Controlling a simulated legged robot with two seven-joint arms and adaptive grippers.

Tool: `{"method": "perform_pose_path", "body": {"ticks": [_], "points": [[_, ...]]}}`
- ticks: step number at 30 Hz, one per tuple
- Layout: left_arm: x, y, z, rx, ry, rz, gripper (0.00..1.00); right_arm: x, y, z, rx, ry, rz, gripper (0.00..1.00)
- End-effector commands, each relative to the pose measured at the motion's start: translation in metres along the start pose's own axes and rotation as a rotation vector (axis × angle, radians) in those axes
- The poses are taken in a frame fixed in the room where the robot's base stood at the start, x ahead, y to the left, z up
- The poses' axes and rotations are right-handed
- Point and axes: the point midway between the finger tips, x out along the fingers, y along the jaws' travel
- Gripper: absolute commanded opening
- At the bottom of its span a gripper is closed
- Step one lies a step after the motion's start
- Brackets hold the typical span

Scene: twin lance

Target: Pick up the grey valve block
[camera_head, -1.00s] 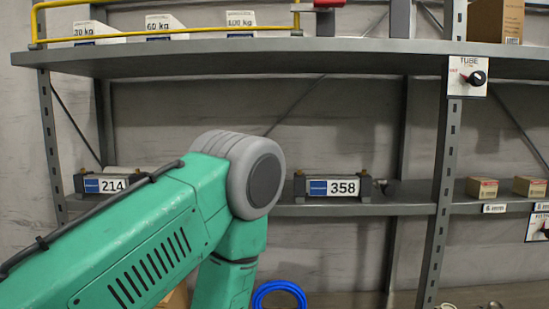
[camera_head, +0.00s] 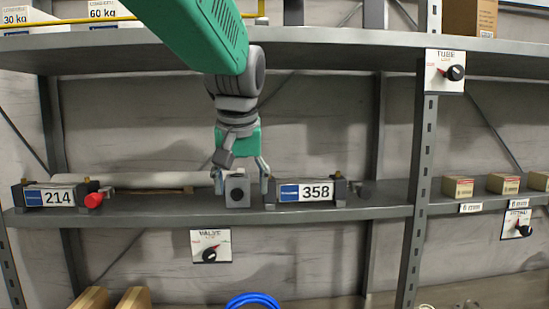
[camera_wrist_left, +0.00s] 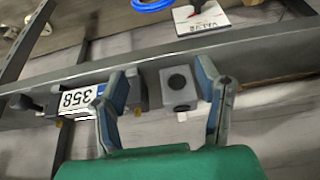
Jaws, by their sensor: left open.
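The grey valve block (camera_head: 237,191), a small cube with a dark round port on its front, sits on the middle shelf between the units labelled 214 and 358. My left gripper (camera_head: 241,180) comes down from above with its fingers open, one to each side of the block. In the left wrist view the valve block (camera_wrist_left: 179,90) lies between the spread fingertips of my left gripper (camera_wrist_left: 165,84), with a gap to the right finger. I cannot tell whether either finger touches it. My right gripper is not in view.
The 358 unit (camera_head: 306,191) stands close beside the gripper's right finger. The 214 unit (camera_head: 56,195) with a red knob is further left. A valve sign (camera_head: 211,246) hangs below the shelf edge.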

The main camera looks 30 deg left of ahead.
Motion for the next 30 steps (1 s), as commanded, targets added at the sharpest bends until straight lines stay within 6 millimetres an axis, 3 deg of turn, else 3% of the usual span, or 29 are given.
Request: {"method": "perform_pose_path", "body": {"ticks": [6,12,20,30], "points": [[0.022,-0.006,-0.047,-0.004,-0.009,0.002,0.59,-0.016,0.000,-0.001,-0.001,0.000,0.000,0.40],[0.034,-0.003,-0.076,-0.003,-0.007,0.000,0.59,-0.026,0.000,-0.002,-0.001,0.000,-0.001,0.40],[0.040,0.001,-0.091,-0.001,-0.005,-0.003,0.59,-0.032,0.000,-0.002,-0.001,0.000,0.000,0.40],[0.092,-0.003,-0.092,-0.002,-0.011,0.001,0.59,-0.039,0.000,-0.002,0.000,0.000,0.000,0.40]]}}
